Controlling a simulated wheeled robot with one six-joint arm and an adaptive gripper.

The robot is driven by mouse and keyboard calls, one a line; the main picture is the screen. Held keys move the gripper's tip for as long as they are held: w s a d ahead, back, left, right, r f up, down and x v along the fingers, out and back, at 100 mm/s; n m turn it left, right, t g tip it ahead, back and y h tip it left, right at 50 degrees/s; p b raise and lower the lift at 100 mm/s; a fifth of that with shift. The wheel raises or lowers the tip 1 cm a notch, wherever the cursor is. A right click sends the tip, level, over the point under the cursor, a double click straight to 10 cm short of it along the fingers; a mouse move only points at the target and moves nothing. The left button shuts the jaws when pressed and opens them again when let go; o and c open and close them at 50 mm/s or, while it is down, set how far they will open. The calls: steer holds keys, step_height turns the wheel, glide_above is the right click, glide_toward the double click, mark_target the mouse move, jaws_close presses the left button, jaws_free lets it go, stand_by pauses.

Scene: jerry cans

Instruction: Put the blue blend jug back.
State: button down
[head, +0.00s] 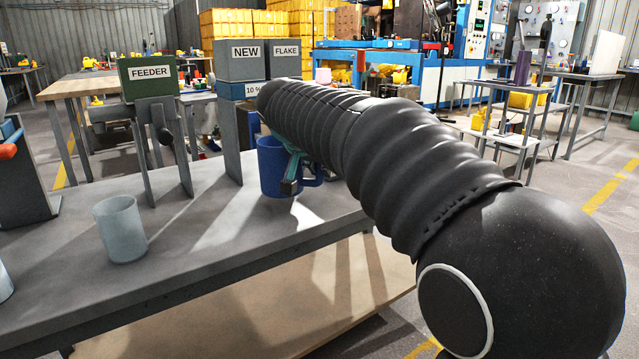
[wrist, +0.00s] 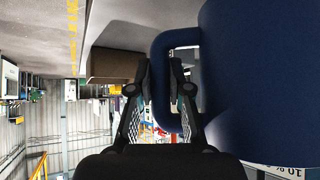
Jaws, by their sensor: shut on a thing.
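The blue blend jug (head: 270,168) is at the right part of the grey bench, just in front of the dispenser stand labelled 10 %. In the wrist view the jug (wrist: 262,70) fills the right side, with its handle (wrist: 160,60) in the middle. My gripper (wrist: 178,88) is shut on the handle. In the head view my gripper (head: 292,181) is partly hidden by my arm, at the jug's right side. The jug looks upright. I cannot tell whether its base touches the bench.
The grey bench (head: 190,255) carries a translucent cup (head: 121,228) at left. A FEEDER box (head: 148,76) on a stand and NEW (head: 240,60) and FLAKE (head: 287,58) boxes stand behind. The bench front centre is clear.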

mark_target(318, 181)
steer(key=shift+f+b, duration=0.3)
steer(key=shift+f, duration=1.5)
steer(key=shift+f, duration=0.2)
steer(key=c, duration=1.1)
jaws_free()
steer(key=shift+r, duration=0.1)
